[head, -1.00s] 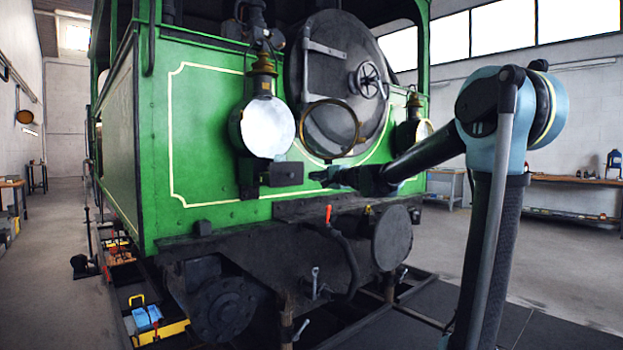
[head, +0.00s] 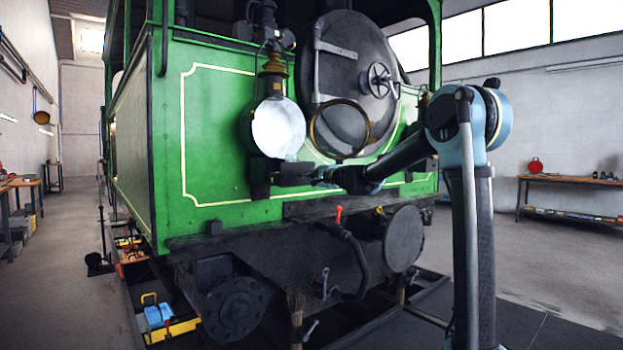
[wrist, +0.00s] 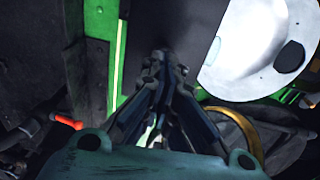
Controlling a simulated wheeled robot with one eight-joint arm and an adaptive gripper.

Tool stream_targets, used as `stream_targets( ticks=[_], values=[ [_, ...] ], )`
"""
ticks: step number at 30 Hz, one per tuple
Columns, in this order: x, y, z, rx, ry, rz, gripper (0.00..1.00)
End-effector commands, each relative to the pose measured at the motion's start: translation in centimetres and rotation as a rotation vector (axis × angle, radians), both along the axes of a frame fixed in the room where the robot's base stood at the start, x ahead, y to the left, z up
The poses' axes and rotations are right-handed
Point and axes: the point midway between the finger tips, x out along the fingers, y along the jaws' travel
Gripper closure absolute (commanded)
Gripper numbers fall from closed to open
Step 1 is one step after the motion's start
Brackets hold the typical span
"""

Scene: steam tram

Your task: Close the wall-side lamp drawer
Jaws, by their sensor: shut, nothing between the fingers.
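A round white lamp (head: 278,128) with a brass top is mounted on the green front of the tram, left of the smokebox door. Below it is a dark box with a small dark drawer (head: 297,174) that appears to stick out toward the front. My gripper (head: 320,174) is shut and empty, at the right end of the drawer face in the head view; I cannot tell whether it touches. In the wrist view the closed fingertips (wrist: 160,60) point at a dark flat surface, likely the drawer front. The white lamp glass (wrist: 265,45) is beside it.
A brass-rimmed round glass (head: 340,128) hangs just above my forearm. A red-handled lever (head: 339,214) and a round buffer (head: 403,238) lie below it. A workbench (head: 565,180) stands by the right wall. Floor is clear at the right.

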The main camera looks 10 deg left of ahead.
Motion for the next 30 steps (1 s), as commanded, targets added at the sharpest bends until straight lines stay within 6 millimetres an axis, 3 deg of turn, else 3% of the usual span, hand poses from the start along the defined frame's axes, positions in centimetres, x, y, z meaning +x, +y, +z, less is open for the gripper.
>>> stream_targets(
  ticks=[14, 30],
  values=[
    [0.3, 0.4, 0.0, 0.0, 0.0, 0.001, 1.0],
    [5.9, 6.8, 0.0, -0.001, -0.001, 0.002, 1.0]
  ],
)
